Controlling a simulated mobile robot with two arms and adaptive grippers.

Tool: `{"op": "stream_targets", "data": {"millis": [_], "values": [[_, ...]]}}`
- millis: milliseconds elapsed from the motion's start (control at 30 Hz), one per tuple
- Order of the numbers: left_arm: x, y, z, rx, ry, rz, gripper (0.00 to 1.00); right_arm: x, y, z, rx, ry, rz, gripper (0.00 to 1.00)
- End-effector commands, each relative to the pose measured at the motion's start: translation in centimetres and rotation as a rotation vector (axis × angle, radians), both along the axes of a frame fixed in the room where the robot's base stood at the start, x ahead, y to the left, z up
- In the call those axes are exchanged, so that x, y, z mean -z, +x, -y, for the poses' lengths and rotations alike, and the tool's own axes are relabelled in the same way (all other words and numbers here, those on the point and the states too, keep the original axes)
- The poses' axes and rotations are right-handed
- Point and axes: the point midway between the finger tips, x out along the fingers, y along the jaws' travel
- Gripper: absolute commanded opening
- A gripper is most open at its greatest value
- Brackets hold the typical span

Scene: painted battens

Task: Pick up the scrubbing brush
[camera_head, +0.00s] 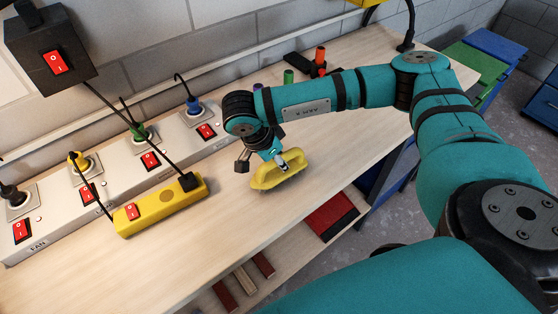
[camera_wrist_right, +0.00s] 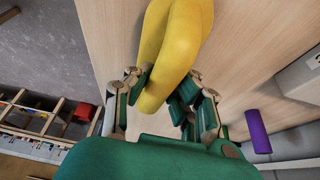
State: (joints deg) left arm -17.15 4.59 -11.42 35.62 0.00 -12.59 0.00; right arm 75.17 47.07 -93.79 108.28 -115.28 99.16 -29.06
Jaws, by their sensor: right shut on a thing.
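The yellow scrubbing brush (camera_head: 279,170) is at the middle of the wooden bench top in the head view. My right gripper (camera_head: 284,163) is at its handle from above, and the arm comes in from the right. In the right wrist view the brush's yellow handle (camera_wrist_right: 165,60) runs between the green fingers of my right gripper (camera_wrist_right: 160,95), which are shut on it. The brush's underside and bristles are hidden, and I cannot tell whether it touches the bench. My left gripper is not in view.
A long grey socket strip (camera_head: 115,180) with red switches and plugs runs along the wall. A yellow switch box (camera_head: 160,207) lies left of the brush. A purple cylinder (camera_wrist_right: 257,131) stands near my right gripper. The bench front (camera_head: 230,245) is clear.

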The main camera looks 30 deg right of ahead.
Motion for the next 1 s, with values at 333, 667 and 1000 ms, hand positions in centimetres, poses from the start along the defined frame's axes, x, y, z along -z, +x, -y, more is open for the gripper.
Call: {"op": "stream_targets", "data": {"millis": [333, 667, 1000], "values": [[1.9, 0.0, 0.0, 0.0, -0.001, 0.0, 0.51, -3.0, 0.2, 0.0, 0.0, 0.002, 0.006, 0.0], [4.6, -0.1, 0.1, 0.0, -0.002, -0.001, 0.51, -3.7, -3.5, -7.0, -0.012, 0.003, 0.002, 0.0], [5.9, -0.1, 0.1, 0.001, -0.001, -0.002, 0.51, -4.7, -6.9, -13.0, -0.004, 0.001, 0.003, 0.0]]}}
